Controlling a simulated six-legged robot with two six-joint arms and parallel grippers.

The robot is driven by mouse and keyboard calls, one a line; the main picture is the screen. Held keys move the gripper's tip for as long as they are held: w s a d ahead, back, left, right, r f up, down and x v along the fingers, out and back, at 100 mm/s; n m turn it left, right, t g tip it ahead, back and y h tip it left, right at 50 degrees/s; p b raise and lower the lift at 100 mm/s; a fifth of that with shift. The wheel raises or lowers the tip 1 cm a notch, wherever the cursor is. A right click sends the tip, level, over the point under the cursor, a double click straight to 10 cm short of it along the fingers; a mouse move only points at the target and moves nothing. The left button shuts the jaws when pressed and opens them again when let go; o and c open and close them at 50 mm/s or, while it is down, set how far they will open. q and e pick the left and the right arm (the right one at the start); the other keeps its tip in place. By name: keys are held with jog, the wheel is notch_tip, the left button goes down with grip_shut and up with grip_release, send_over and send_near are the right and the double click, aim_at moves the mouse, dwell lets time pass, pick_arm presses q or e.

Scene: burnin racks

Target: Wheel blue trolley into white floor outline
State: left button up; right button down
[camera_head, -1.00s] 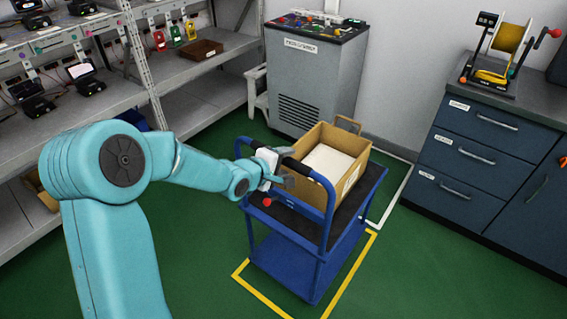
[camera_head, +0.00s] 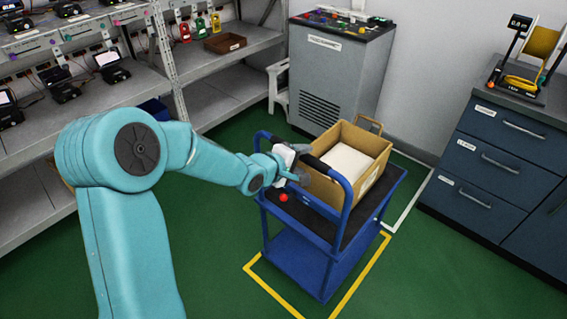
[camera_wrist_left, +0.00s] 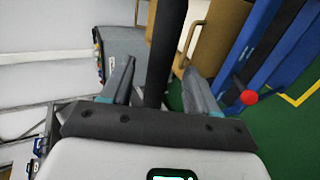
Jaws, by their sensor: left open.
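The blue trolley (camera_head: 338,243) stands on the green floor, partly inside a yellow floor outline (camera_head: 272,289). My left gripper (camera_head: 303,173) is at the handle. In the left wrist view its open fingers (camera_wrist_left: 163,88) stand on either side of the dark handle bar (camera_wrist_left: 165,45), with gaps visible. My right gripper is out of view.
A grey cabinet (camera_head: 335,85) stands behind the trolley, with a white stool (camera_head: 279,90) beside it. Dark blue drawers (camera_head: 490,160) are at the right. Grey shelving (camera_head: 215,85) lines the left. Green floor is clear in front of the trolley.

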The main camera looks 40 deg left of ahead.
pick_arm(q)
jog(key=p+v, duration=0.3)
jog(key=v, duration=1.1)
jog(key=s+d+f+m+g+h, duration=0.1)
jog(key=d+f+g+h, duration=0.35)
jog(key=d+f, duration=1.05)
jog(key=s+d+f+m+g, duration=0.3)
jog(key=s+f+m+g, duration=0.1)
jog(key=s+f+m, duration=0.3)
jog(key=s+d+f+m+g+y, duration=0.1)
jog(key=s+d+f+m+g, duration=0.2)
jog(key=s+f+m, duration=0.4)
notch_tip(320, 180, down, 2)
jog(key=shift+d+f+g, duration=0.1)
jog(key=shift+d+g, duration=0.25)
